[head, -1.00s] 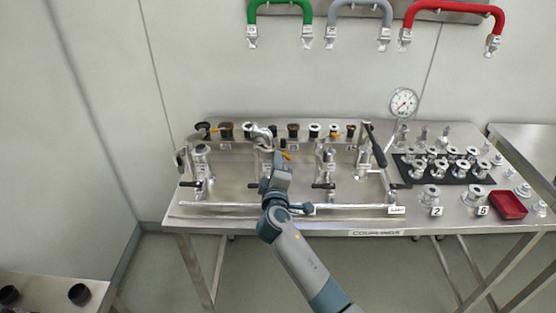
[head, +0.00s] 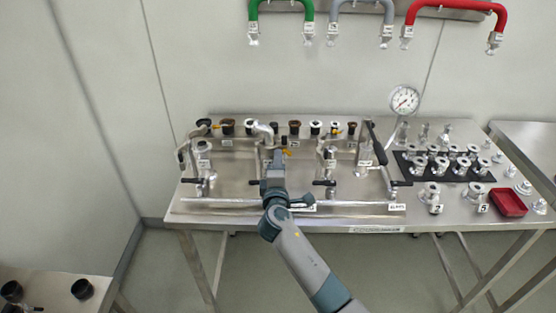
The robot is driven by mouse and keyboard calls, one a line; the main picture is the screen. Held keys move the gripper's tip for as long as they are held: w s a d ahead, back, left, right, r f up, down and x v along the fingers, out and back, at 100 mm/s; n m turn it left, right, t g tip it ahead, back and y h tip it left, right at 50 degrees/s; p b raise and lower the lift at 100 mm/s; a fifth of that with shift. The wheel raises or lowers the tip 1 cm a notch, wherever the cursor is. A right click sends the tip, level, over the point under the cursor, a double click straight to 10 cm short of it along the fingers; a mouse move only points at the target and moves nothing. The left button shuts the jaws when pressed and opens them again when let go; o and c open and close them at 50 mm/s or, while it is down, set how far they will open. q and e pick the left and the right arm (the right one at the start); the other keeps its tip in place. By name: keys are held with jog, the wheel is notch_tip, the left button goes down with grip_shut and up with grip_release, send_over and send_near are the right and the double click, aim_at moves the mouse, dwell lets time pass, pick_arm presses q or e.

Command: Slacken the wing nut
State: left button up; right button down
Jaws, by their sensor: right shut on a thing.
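My right gripper (head: 276,160) is over the manifold rig on the steel table, at the second pipe branch from the left. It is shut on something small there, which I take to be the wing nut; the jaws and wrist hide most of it. A curved pipe end (head: 264,129) shows just behind the gripper, with a small yellow part (head: 287,152) beside it. My left gripper is not in view.
The rig's front pipe (head: 345,205) and black-handled valves (head: 325,183) stand around my arm. A pressure gauge (head: 404,100), a black mat (head: 440,166) with metal fittings and a red tray (head: 508,203) are on the right. Hoses hang on the wall.

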jog(key=c, duration=1.9)
grip_release()
jog(key=shift+c, duration=0.2)
jog(key=shift+s, duration=0.1)
jog(key=s+b, duration=0.4)
jog(key=s, duration=1.3)
jog(key=shift+s, duration=0.15)
jog(key=shift+f, duration=0.1)
